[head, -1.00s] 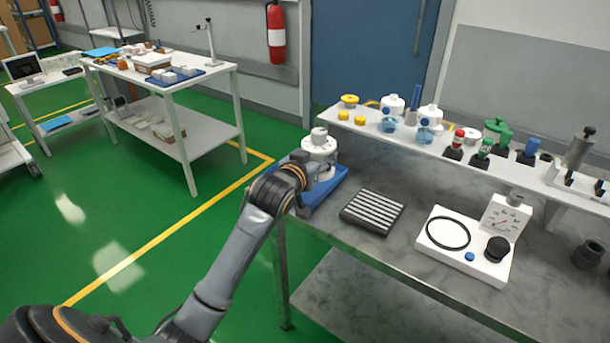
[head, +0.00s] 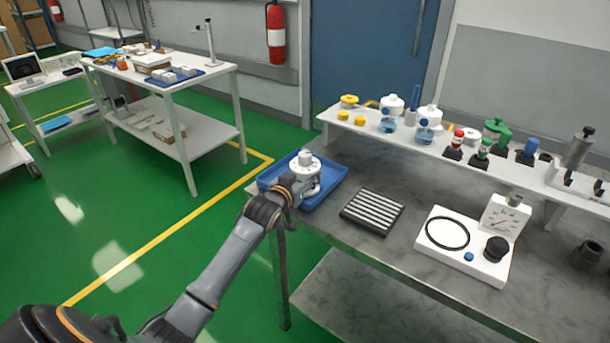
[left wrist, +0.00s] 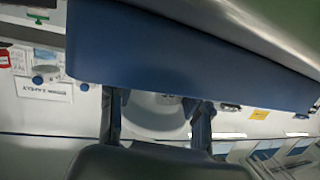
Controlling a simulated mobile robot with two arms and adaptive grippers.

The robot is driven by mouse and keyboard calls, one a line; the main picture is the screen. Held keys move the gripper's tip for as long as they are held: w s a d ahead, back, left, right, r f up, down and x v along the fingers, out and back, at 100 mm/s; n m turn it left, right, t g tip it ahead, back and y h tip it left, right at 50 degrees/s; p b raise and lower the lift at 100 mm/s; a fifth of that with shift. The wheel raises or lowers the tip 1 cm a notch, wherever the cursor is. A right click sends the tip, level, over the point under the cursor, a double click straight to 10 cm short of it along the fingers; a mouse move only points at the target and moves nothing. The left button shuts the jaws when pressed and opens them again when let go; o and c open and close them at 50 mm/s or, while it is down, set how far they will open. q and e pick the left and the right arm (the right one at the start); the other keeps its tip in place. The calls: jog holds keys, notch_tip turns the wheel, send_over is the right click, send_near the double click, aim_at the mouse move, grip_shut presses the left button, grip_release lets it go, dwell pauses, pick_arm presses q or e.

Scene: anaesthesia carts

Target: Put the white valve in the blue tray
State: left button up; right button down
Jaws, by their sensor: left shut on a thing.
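The white valve (head: 305,165) has a small knob on top and stands upright over the blue tray (head: 328,183). The tray lies at the left end of the steel bench, its rim showing around the valve. I cannot tell whether the valve touches the tray floor. My left gripper (head: 299,187) is shut on the valve from the near side; its fingers are mostly hidden by my arm in the head view. In the left wrist view, the white valve (left wrist: 155,118) sits between the two dark fingers (left wrist: 160,105). My right gripper is not in view.
A black ribbed pad (head: 373,211) and a white gauge unit (head: 470,245) stand to the right on the bench. A raised white shelf (head: 450,150) along the back holds bottles and coloured caps. A white side table (head: 215,75) stands at the back left.

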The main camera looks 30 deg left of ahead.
pick_arm(q)
jog(key=o, duration=1.4)
jog(key=shift+c, duration=0.2)
jog(key=shift+r, duration=0.1)
jog(key=shift+s, duration=0.3)
jog(key=v, duration=1.1)
jog(key=shift+s, duration=0.2)
